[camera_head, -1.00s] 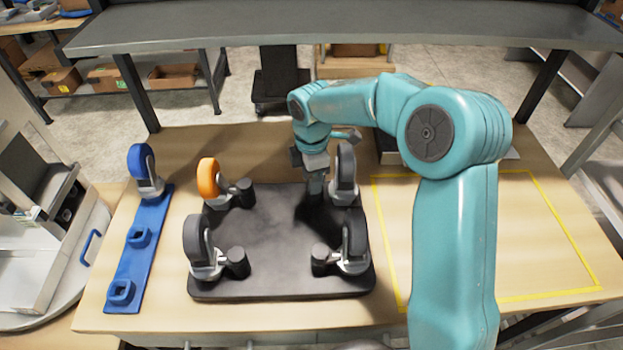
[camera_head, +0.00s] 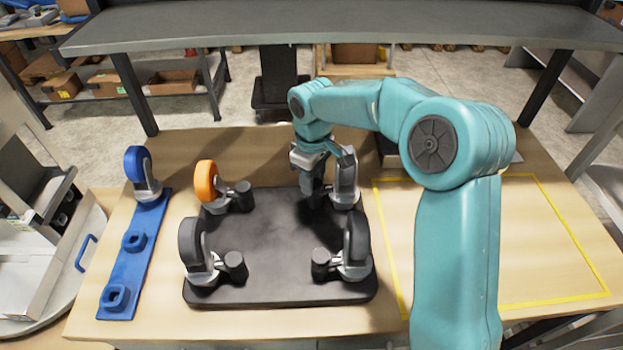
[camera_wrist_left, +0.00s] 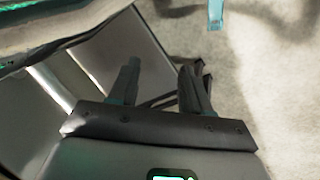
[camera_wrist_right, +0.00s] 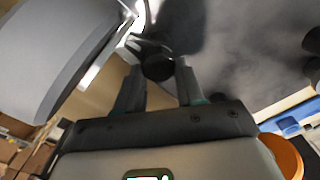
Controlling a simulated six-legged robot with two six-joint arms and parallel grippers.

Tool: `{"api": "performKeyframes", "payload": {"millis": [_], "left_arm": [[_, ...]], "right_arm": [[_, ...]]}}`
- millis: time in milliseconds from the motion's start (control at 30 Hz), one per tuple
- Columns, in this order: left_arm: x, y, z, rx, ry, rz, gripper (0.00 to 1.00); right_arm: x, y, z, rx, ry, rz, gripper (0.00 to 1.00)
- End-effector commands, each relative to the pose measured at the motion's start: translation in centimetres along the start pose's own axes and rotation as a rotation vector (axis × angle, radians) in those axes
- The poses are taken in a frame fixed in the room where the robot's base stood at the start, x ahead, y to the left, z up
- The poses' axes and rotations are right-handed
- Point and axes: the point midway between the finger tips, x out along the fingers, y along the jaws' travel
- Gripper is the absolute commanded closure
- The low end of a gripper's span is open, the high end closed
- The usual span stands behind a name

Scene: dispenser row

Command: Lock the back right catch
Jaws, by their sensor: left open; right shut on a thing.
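A black plate (camera_head: 275,240) lies on the bench with a caster at each corner. The back right caster (camera_head: 346,178) has a grey wheel and stands upright. My right gripper (camera_head: 311,196) points down just left of that wheel, and it hides most of the catch there. In the right wrist view its fingers are shut on the dark, round-ended catch (camera_wrist_right: 158,62), beside the large grey wheel (camera_wrist_right: 50,55). Whether the catch is locked cannot be told. My left gripper (camera_wrist_left: 158,88) is open and empty in the left wrist view; it is outside the head view.
The back left caster (camera_head: 207,181) is orange; the front left (camera_head: 192,245) and front right (camera_head: 357,241) casters are grey. A blue rack (camera_head: 128,265) holding a blue-wheeled caster (camera_head: 137,163) lies to the left. The yellow-outlined area (camera_head: 550,240) at right looks clear.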

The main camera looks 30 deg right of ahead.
Motion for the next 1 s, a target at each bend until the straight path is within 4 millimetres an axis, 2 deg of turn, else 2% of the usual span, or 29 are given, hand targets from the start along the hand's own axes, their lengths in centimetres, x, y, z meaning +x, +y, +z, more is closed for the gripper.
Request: {"api": "performKeyframes", "payload": {"millis": [33, 400, 900, 933, 1000], "left_arm": [[0.19, -0.07, -0.01, 0.0, 0.0, 0.0, 0.52], [0.41, -0.15, -0.01, 0.0, 0.0, 0.0, 0.52], [0.42, -0.15, -0.01, 0.0, 0.0, 0.0, 0.52], [0.42, -0.15, -0.01, 0.0, 0.0, 0.0, 0.52], [0.41, -0.15, -0.01, 0.0, 0.0, 0.0, 0.52]], "right_arm": [[0.5, -0.09, 0.38, 0.027, -0.017, -0.006, 0.94], [0.49, -0.07, 0.39, 0.159, -0.018, -0.006, 0.93], [0.45, -0.1, 0.36, 0.177, -0.018, -0.008, 0.93], [0.45, -0.11, 0.36, 0.177, -0.018, -0.008, 0.59], [0.4, -0.07, 0.32, 0.176, -0.015, -0.007, 0.37]]}}
